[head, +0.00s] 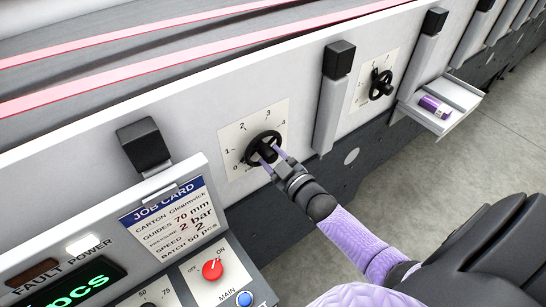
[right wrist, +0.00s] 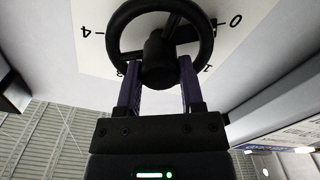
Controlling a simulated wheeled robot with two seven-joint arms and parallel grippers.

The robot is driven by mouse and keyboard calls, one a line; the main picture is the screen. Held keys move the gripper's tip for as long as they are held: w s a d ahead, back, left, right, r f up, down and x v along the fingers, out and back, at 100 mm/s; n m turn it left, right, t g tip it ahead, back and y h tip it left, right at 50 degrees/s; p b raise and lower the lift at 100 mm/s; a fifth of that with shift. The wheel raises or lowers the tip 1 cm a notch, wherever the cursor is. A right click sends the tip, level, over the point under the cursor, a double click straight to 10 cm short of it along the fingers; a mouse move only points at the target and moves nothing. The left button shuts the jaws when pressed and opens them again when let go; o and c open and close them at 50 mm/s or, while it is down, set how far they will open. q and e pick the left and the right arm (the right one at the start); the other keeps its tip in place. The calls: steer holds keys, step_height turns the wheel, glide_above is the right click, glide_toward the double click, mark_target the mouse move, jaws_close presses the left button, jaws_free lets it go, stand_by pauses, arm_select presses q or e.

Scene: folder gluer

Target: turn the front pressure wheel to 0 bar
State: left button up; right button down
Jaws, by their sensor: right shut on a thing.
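The front pressure wheel (head: 263,148) is a black handwheel on a white dial plate (head: 231,134) marked 0 to 4, on the machine's side panel. My right gripper (head: 271,158) is at this wheel, its two purple fingers shut on it. In the right wrist view the fingers (right wrist: 160,75) stand either side of the wheel's hub, by the lower rim of the wheel (right wrist: 208,45). The 0 and 4 marks show there at upper right and upper left. I cannot read the wheel's exact setting. My left gripper is not in view.
A second black wheel (head: 381,84) with its own dial is further along the panel. Black-capped posts (head: 338,60) stand beside the dials. A small tray (head: 463,93) holds a purple item. The job card (head: 173,218) reads 2 bar, above a panel with a red switch (head: 212,269).

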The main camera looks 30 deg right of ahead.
steer(key=shift+f, duration=0.1)
steer(key=shift+c, duration=1)
jaws_free()
steer(key=s, duration=1)
steer(key=shift+d, duration=0.4)
